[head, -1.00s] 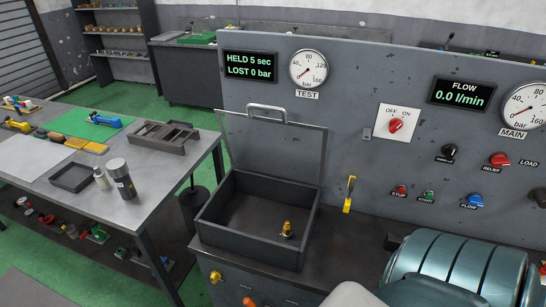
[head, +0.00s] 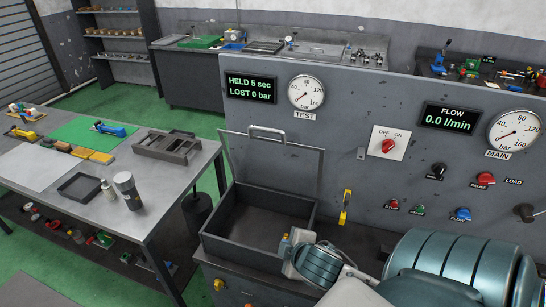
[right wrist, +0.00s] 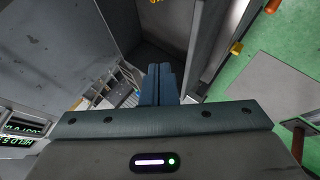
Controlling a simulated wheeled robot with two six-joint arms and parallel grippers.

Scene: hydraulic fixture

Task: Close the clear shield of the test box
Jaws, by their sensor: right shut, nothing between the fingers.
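The test box (head: 212,246) is an open-topped dark box on the bench. Its clear shield (head: 285,165) stands raised at the back of the box, with a grey handle (head: 267,132) on its top edge. My right arm reaches in from the lower right in the head view, its wrist over the box's front right corner. It hides that corner and most of the small brass fitting there. In the right wrist view my right gripper (right wrist: 162,72) is shut and empty, its dark fingers pointing towards grey box-like walls. Whether the fingers touch anything is unclear. My left gripper is not in view.
The grey panel with the test gauge (head: 306,92) and red on-off knob (head: 388,146) rises behind the box. A yellow lever (head: 345,207) is right of the box. A side table (head: 150,206) with trays and bottles stands left. Space above the box is clear.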

